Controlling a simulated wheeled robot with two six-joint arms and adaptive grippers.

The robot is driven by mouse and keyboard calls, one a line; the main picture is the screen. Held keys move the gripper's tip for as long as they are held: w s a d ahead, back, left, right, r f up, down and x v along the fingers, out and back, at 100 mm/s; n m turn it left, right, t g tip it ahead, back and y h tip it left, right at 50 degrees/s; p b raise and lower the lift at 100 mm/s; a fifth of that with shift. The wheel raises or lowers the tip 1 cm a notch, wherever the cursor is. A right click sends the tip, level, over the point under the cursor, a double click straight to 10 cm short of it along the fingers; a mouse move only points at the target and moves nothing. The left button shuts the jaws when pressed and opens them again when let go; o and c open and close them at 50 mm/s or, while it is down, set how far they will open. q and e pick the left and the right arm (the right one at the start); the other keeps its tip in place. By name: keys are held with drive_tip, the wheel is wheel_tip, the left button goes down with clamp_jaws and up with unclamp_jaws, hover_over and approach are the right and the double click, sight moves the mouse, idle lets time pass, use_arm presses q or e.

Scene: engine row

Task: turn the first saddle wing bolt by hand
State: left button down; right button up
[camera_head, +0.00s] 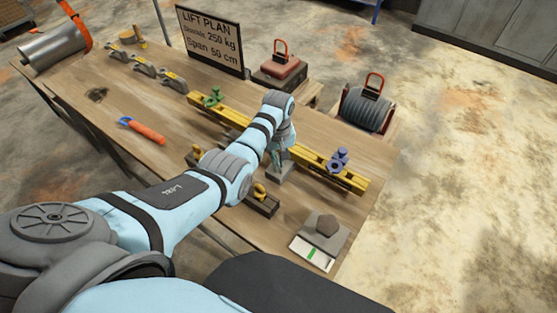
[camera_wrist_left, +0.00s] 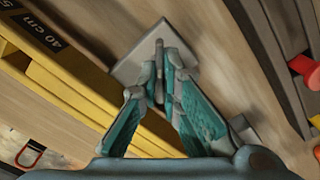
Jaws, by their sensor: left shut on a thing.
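A yellow beam (camera_head: 312,164) lies along the table, with a green saddle (camera_head: 213,97) near its far end and a blue-purple saddle (camera_head: 338,160) near its near end. The wing bolts are too small to tell apart. My left gripper (camera_head: 279,168) is beside the beam, between the two saddles. In the wrist view the fingers (camera_wrist_left: 160,68) are closed on a thin grey upright piece (camera_wrist_left: 159,48) over a square grey plate (camera_wrist_left: 132,69). I cannot tell whether this piece is a wing bolt. The yellow beam (camera_wrist_left: 75,85) runs close by at left.
A dark block with a yellow shackle (camera_head: 260,196) stands near the front edge. An orange-handled tool (camera_head: 146,131) and several grey hooks lie on the table. A sign (camera_head: 211,40) and weights stand behind. Bare wood is free at left.

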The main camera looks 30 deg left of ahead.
use_arm(q)
drive_tip(key=n, duration=0.7)
drive_tip(key=shift+s+f, duration=0.2)
drive_tip(key=n, duration=0.6)
drive_tip(key=shift+n, duration=0.3)
drive_tip(key=n, duration=1.3)
drive_tip(key=shift+d, duration=0.1)
drive_tip(key=c, duration=1.8)
unclamp_jaws()
drive_tip(key=shift+w, duration=0.1)
